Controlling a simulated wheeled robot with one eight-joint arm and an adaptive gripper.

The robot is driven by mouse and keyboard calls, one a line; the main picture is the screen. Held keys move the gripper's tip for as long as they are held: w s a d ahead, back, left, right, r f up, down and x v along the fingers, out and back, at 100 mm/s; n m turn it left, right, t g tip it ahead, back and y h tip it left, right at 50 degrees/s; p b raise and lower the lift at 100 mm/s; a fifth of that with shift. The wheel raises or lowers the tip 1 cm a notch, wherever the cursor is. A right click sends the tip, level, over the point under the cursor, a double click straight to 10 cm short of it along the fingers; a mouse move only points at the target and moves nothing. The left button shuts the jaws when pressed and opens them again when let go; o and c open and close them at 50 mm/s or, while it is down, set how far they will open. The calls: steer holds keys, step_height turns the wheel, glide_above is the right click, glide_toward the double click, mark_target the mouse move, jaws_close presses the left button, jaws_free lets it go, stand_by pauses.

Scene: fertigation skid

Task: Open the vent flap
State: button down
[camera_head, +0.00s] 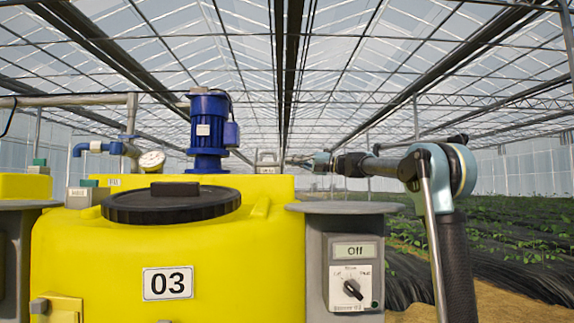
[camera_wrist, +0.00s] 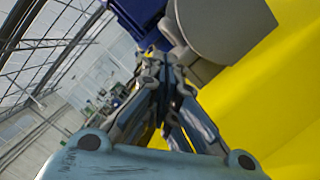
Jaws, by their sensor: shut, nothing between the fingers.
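My gripper (camera_head: 291,161) reaches in from the right above the yellow tank, with its fingers pointing left and closed. In the wrist view its fingers (camera_wrist: 155,65) come together at the tips with nothing between them. A small grey fitting (camera_head: 267,159) stands on the back of the tank top, just left of the fingertips. In the wrist view a grey rounded plate (camera_wrist: 228,28) on a grey base lies up and right of the fingers. It may be the vent flap, but I cannot tell for certain. I cannot tell whether the fingers touch it.
The yellow tank (camera_head: 100,260) carries a black round lid (camera_head: 170,205), a blue motor (camera_head: 208,130) and a pressure gauge (camera_head: 152,160). A grey control box (camera_head: 345,275) reading "Off" stands at the right, under a round grey top. Plant rows lie beyond.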

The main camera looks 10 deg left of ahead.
steer(key=a, duration=0.3)
steer(key=a+r, duration=0.1)
steer(key=a, duration=0.5)
steer(key=shift+s+r, duration=0.15)
